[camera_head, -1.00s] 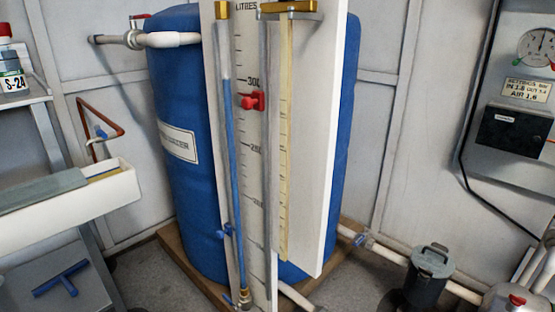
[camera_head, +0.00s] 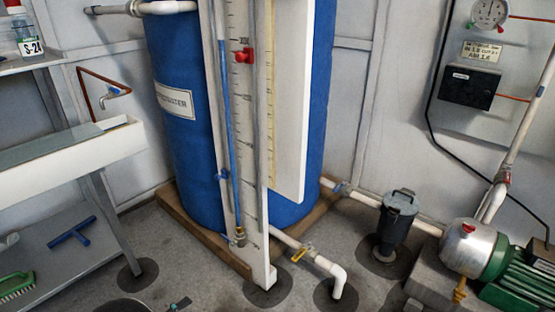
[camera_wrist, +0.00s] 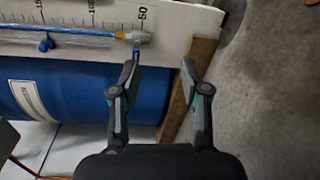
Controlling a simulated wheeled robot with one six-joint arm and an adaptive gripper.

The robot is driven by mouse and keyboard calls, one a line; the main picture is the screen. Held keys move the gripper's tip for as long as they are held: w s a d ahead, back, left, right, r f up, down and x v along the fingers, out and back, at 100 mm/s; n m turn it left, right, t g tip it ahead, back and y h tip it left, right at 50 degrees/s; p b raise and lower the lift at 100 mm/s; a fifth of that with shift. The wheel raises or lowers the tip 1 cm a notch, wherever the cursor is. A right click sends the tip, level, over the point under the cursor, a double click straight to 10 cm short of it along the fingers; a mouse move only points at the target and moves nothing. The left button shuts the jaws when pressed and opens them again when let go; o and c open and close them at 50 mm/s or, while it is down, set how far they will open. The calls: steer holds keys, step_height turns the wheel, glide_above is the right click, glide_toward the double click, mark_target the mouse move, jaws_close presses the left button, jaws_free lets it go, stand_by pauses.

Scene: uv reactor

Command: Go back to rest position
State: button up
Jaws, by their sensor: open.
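My gripper (camera_wrist: 162,60) shows in the wrist view with its two dark fingers apart and nothing between them. Beyond its fingertips are the lower end of the white graduated board (camera_wrist: 175,20), with a brass fitting on a blue tube (camera_wrist: 90,33), and a wooden base beam (camera_wrist: 190,85). The blue tank (camera_wrist: 90,95) lies sideways in this view, left of the fingers. I cannot tell whether a fingertip touches the board. In the head view, the blue tank (camera_head: 178,150) stands behind the board (camera_head: 247,190), which carries a red slider (camera_head: 244,56).
At left in the head view are a white trough (camera_head: 80,145) and a shelf with a blue squeegee (camera_head: 72,232). A white pipe with a yellow valve (camera_head: 301,255), a dark filter canister (camera_head: 397,225) and a green pump (camera_head: 515,280) are at right. Some grey floor is clear.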

steer(key=s+d+f+n+g, duration=0.2)
steer(key=s+d+f+g, duration=0.1)
steer(key=d, duration=0.1)
steer(key=s+d+r+g+p, duration=0.1)
steer(key=s+d+r+g, duration=0.25)
steer(key=d+r, duration=0.2)
steer(key=s+d+r+m+y+p, duration=0.2)
steer(key=d+r+m+y+p, duration=0.1)
steer(key=d+r, duration=0.7)
steer(key=s+d+r+m+y+p, duration=0.2)
steer(key=d+r+m, duration=0.4)
steer(key=d+r, duration=0.5)
steer(key=s+d+r+m+y+p, duration=0.2)
steer(key=d+r, duration=0.9)
steer(key=r, duration=1.1)
steer(key=m+y+p, duration=0.2)
steer(key=m+y, duration=0.1)
steer(key=y, duration=0.1)
steer(key=shift+s+d+p, duration=0.2)
steer(key=shift+s+p, duration=0.15)
steer(key=shift+p, duration=0.05)
